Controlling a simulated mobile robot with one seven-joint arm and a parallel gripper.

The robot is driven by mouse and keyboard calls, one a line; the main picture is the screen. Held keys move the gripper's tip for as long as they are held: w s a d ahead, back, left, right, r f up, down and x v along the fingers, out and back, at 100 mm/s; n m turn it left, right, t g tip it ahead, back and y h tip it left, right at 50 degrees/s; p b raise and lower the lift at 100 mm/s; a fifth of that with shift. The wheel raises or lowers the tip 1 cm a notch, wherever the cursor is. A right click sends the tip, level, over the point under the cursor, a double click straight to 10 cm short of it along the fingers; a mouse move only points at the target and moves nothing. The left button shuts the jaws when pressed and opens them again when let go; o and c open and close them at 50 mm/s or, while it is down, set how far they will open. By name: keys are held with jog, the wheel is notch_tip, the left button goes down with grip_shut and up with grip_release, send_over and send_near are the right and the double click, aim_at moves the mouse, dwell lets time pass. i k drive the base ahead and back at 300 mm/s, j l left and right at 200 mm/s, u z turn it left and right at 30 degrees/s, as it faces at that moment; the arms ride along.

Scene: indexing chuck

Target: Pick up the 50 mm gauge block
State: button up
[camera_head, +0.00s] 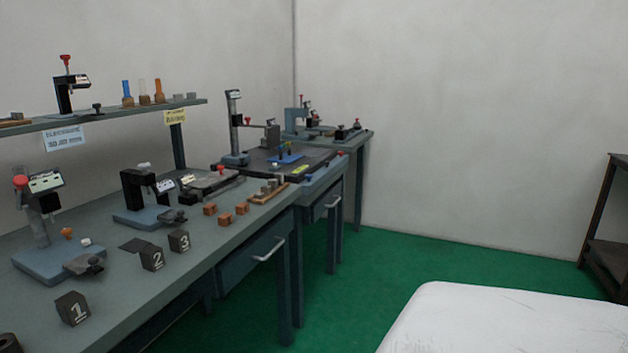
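I cannot tell for sure which piece is the 50 mm gauge block. Several small grey blocks (270,187) stand on a wooden strip (264,198) near the right end of the long workbench. More small grey blocks (184,97) sit on the raised shelf at the back. Their sizes and any markings are too small to read. My gripper is not in view.
The long grey workbench (200,246) holds measuring stands, small orange blocks (225,218) and dark blocks numbered 1 (73,308), 2 (152,258) and 3 (179,241). A dark plate with another stand (236,140) lies beyond. Green floor (350,265) is open right of the bench.

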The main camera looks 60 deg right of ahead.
aim_at(280, 177)
jog(key=z, duration=1.5)
jog(key=i+l+u, duration=0.3)
jog(key=i+l, duration=0.7)
jog(key=i, duration=0.1)
